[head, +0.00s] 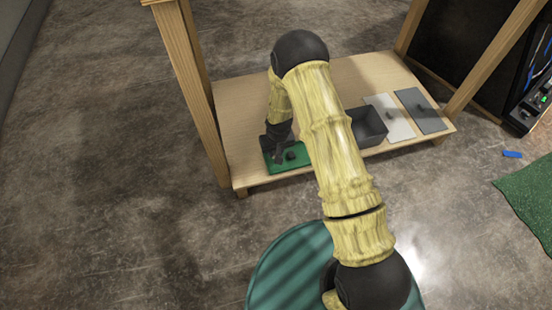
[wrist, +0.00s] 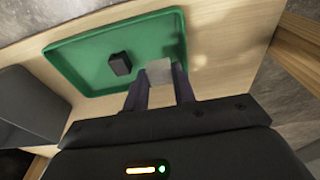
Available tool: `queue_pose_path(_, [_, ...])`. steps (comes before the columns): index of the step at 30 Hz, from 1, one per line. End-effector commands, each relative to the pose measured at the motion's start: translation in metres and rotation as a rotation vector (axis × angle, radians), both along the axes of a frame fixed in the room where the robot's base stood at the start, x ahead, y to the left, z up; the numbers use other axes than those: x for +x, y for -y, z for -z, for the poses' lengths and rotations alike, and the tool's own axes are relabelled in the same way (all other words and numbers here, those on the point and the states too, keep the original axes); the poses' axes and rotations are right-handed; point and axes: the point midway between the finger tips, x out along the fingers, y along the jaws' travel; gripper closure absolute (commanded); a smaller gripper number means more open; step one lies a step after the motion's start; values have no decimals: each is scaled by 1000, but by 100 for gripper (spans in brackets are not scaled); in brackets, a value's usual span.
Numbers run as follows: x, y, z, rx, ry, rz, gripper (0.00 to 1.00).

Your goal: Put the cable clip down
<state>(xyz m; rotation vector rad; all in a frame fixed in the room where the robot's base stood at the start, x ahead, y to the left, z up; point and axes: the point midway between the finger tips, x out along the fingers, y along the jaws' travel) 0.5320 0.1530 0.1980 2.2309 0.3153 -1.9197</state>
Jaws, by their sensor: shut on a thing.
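My gripper (wrist: 160,78) is shut on a small pale grey piece (wrist: 159,71), which I take to be the cable clip. The piece sits between the two dark fingertips, over the green tray (wrist: 85,58). I cannot tell whether it touches the tray floor. A small black block (wrist: 120,64) lies on the tray to the left of the fingers. In the head view my gripper (head: 277,157) is at the green tray (head: 301,150), and the held piece cannot be made out there.
The tray is on a wooden table (head: 235,112) with upright posts. A dark grey bin (head: 370,128), a white panel (head: 392,108) and a grey panel (head: 424,118) are to the right. A blue piece (head: 512,154) lies on the floor near a green mat (head: 530,190).

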Motion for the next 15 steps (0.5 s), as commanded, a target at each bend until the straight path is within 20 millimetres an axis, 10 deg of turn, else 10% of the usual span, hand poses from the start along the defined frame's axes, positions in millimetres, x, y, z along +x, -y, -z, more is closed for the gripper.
queue_pose_path(15, [0,0,36,0,0,0,98])
